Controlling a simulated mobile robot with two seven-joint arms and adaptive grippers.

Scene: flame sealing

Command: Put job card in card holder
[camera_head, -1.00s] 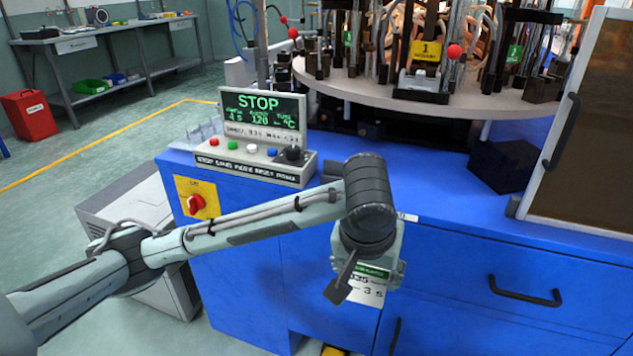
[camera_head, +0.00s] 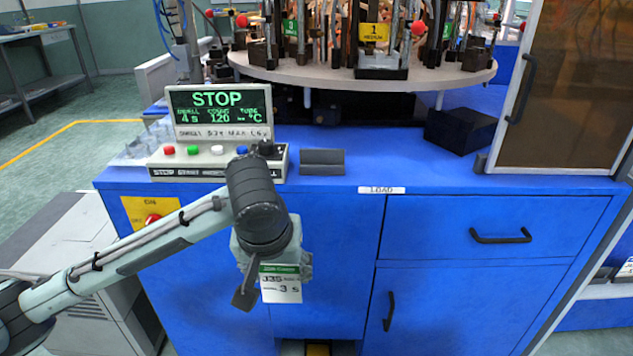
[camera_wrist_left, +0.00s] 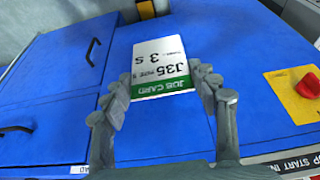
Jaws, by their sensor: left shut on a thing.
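The job card (camera_head: 281,284) is white with a green top band and reads J35 and 3 s. My left gripper (camera_head: 262,284) is shut on it and holds it in front of the blue cabinet, lower than its top. In the left wrist view the card (camera_wrist_left: 162,65) sits between the two fingertips (camera_wrist_left: 166,86), its print upside down. A small dark grey angled block (camera_head: 322,162), which looks like the card holder, stands on the cabinet top, right of the control box. The card is apart from it, below and to its left. My right gripper is not in view.
The control box (camera_head: 218,173) with a STOP screen (camera_head: 219,105) stands at the cabinet's left. A round turntable (camera_head: 362,77) with fixtures is behind. A black block (camera_head: 460,131) and a brown-paned door (camera_head: 560,90) are at right. The blue top (camera_head: 385,170) near the LOAD label (camera_head: 382,190) is clear.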

